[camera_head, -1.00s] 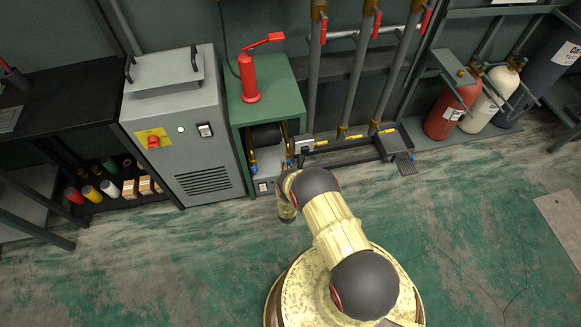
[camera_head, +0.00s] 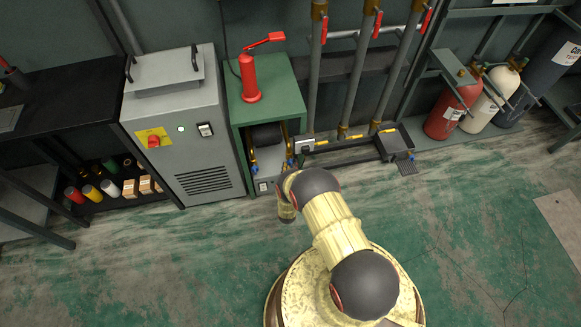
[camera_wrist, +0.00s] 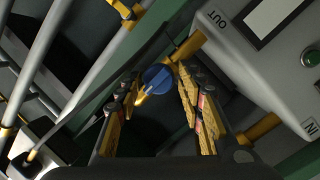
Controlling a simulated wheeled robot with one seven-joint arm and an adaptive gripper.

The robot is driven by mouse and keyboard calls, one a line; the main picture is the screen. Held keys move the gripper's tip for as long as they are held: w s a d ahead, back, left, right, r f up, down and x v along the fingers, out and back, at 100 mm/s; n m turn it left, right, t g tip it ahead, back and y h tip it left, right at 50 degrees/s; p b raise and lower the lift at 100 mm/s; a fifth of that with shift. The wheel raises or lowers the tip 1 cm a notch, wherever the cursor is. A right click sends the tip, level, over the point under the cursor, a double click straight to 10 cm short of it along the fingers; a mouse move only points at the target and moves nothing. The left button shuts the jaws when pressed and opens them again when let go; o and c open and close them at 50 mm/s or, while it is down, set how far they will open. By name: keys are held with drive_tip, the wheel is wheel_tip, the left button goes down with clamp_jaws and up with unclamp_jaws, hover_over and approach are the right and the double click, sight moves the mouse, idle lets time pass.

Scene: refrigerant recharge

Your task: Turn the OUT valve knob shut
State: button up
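The OUT valve knob is a blue round knob (camera_wrist: 157,78) on a brass fitting beside a grey unit (camera_wrist: 232,62). "OUT" is printed on the unit near that fitting. My gripper (camera_wrist: 158,82) is open in the wrist view, with one finger on each side of the knob. Gaps seem to show between the fingers and the knob, but contact cannot be told for sure. In the head view my arm reaches toward the green cabinet (camera_head: 270,88) and its fingers are hidden. A small blue knob (camera_head: 291,163) shows there at the cabinet's opening.
The unit also bears an "IN" label, a green button (camera_wrist: 311,57) and a brass fitting (camera_wrist: 259,128) on the IN side. Grey pipes (camera_wrist: 80,75) run at the left of the wrist view. A grey machine (camera_head: 190,130) stands left of the cabinet. The green floor around is clear.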

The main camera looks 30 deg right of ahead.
drive_tip(key=v, duration=1.2)
